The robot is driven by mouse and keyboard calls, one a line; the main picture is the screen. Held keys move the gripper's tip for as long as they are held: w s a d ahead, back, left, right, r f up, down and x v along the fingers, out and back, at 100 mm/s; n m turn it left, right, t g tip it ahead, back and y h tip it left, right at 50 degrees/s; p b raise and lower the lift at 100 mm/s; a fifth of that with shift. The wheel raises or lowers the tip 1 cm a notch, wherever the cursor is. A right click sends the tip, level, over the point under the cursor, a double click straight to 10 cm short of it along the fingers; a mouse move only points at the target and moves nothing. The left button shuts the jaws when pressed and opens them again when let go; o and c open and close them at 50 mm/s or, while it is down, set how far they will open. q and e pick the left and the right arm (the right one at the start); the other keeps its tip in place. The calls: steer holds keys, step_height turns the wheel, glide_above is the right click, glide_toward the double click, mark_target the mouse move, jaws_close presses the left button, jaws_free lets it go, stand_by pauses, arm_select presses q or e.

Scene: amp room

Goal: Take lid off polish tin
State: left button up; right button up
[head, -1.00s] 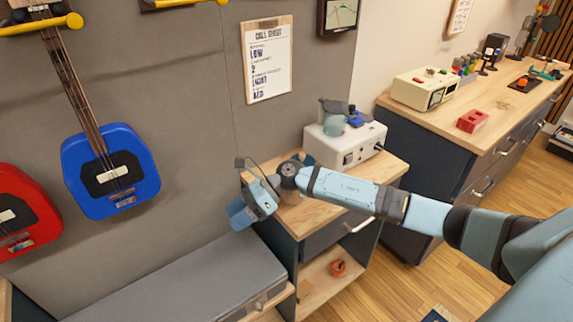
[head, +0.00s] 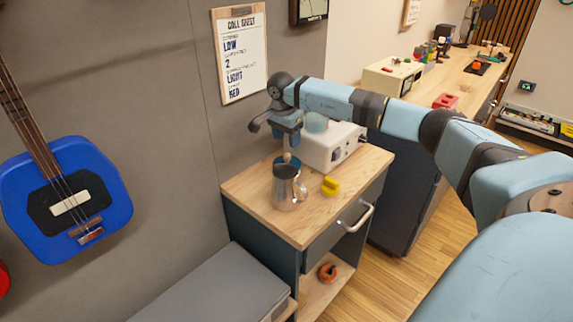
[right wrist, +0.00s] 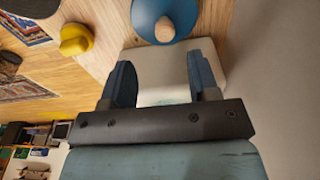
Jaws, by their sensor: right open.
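A shiny metal vessel with a side handle (head: 288,193), seemingly the polish tin, stands upright on the small cabinet's wooden top. A blue round lid with a pale wooden knob shows at its top, partly hidden in the head view; the right wrist view shows the blue lid (right wrist: 145,14) from above, cut by the frame's top edge. Whether it sits fully seated I cannot tell. My right gripper (head: 290,140) points down above and just behind the vessel. In the right wrist view its two fingers (right wrist: 160,80) are apart, with nothing between them, short of the knob. My left gripper is out of view.
A white box device (head: 325,150) stands close behind the vessel, under the right gripper. A small yellow object (head: 330,186) lies to the vessel's right. The cabinet top's front (head: 305,230) is clear. A grey case (head: 215,290) lies lower left.

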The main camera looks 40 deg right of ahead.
mark_target(287, 154)
steer(key=f, duration=0.5)
steer(key=d+f, duration=0.1)
steer(key=f, duration=0.1)
steer(key=shift+w+f, duration=0.4)
steer(key=c, duration=1)
